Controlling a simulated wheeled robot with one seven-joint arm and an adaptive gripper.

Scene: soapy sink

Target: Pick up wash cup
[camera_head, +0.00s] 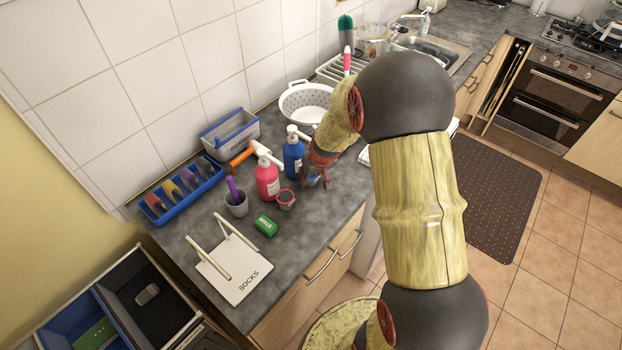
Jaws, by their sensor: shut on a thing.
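My gripper (316,177) reaches down to the grey counter, just right of the blue pump bottle. It is shut on a small bluish thing (311,181), mostly hidden by the fingers. It may be the wash cup, but it is too small and covered to be sure. I cannot tell whether it touches the counter. A grey cup (237,207) with a purple-handled item in it stands farther left. A small reddish round container (286,200) sits between that cup and my gripper.
The blue pump bottle (293,155) and pink pump bottle (267,182) stand close left of my gripper. A white colander (305,104) is behind. A green box (266,226) and a white SOCKS board (235,272) lie nearer the front. The sink (430,48) is at the back right.

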